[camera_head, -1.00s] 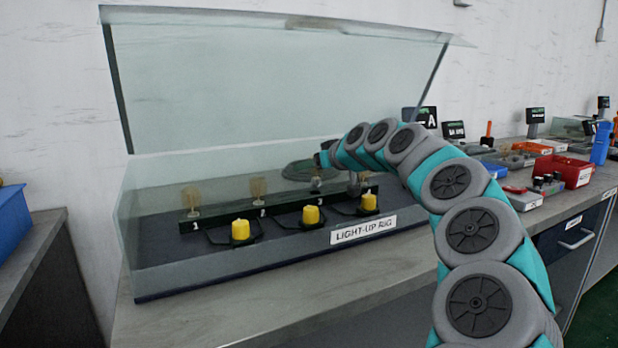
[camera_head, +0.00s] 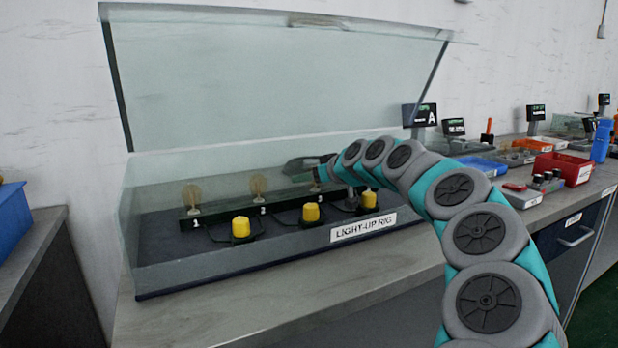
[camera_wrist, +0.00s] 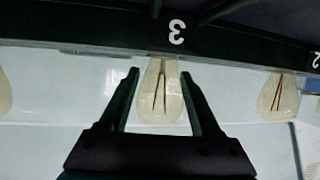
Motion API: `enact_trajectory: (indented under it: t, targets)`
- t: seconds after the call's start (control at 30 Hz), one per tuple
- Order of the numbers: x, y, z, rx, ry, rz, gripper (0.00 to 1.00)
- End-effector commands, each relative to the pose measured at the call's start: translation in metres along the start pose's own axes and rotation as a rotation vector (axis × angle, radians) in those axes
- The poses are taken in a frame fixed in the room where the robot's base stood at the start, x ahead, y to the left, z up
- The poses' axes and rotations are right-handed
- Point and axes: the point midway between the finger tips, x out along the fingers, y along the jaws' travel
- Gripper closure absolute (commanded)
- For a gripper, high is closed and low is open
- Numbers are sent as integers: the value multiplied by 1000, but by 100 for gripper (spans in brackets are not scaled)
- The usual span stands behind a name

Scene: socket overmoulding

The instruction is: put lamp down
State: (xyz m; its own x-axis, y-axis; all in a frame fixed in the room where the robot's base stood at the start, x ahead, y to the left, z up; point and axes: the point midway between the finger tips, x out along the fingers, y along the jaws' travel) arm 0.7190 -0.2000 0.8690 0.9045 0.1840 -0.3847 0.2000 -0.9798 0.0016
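A clear bulb-shaped lamp (camera_wrist: 160,92) stands at the slot marked 3 on the dark rail (camera_wrist: 110,38) in the wrist view, which shows it upside down. It has a dark forked filament. My gripper (camera_wrist: 161,73) has one finger on each side of it, with narrow gaps showing, so it looks open around the lamp. In the head view my gripper (camera_head: 300,166) is inside the light-up rig (camera_head: 165,255), above the rail's right part; the third lamp (camera_head: 316,180) shows just below it. Two other lamps stand at the rail's left (camera_head: 191,196) and middle (camera_head: 258,187).
The rig's glass lid (camera_head: 270,80) is raised. Several yellow buttons line its front, including a left one (camera_head: 241,229) and a middle one (camera_head: 311,213). A red bin (camera_head: 562,168) and a blue tray (camera_head: 483,165) stand farther right.

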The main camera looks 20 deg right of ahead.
Motion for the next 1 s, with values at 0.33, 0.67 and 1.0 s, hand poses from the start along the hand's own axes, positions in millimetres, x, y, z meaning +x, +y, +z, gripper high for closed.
enact_trajectory:
  t: [0.33,0.67,1.0]
  targets:
    - [0,0,0,0,0,0,18]
    - [-28,0,-3,1,3,0,18]
    - [-95,1,-3,-1,4,3,18]
